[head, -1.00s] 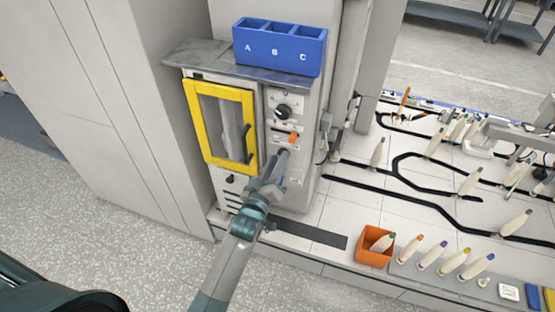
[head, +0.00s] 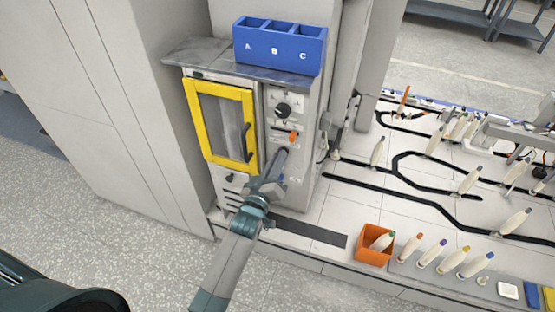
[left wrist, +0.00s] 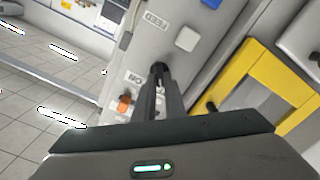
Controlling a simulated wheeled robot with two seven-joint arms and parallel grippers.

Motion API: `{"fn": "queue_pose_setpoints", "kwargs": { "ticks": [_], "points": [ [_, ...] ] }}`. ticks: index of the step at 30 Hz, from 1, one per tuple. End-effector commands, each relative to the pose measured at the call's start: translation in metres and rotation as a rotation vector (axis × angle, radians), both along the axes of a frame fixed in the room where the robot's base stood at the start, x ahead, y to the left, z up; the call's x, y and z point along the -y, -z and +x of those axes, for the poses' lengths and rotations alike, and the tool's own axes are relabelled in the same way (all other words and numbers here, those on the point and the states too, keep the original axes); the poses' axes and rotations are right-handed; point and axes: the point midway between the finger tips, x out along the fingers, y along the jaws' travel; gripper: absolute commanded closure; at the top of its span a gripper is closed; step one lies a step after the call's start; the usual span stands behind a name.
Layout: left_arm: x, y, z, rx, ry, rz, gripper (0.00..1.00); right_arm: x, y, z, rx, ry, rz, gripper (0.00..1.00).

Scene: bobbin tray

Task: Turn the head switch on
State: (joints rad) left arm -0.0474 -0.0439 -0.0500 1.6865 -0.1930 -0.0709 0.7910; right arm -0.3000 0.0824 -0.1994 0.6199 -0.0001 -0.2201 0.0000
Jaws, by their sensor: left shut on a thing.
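The grey control panel (head: 267,165) is on the front of the machine, right of its yellow-framed door. My left gripper (head: 283,153) is at the panel, below the orange switch (head: 293,137). In the left wrist view, its dark fingers (left wrist: 160,72) are shut on a small switch lever, which they mostly hide. An upside-down ON label (left wrist: 135,79) is beside the fingers, and the orange switch (left wrist: 124,102) is apart from them at the lower left. I cannot read a HEAD label. My right gripper is not in view.
The yellow door (head: 202,128) is close to the arm on its left. A black knob (head: 282,111) is above the orange switch. A blue bin (head: 280,61) stands on top. An orange box (head: 361,256) and several bobbins are on the white table at the right.

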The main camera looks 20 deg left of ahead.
Motion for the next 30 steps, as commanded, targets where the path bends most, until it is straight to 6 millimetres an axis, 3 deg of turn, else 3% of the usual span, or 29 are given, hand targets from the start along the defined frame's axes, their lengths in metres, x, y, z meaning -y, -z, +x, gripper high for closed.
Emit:
{"fn": "queue_pose_setpoints", "kwargs": {
  "ticks": [11, 30],
  "points": [
    [0.001, -0.001, 0.0, 0.007, 0.0, 0.24, 1.0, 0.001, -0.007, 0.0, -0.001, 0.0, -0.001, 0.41],
    [0.005, -0.001, 0.0, 0.028, 0.0, 0.845, 1.0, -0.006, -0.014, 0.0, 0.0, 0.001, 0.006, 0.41]
  ]
}}
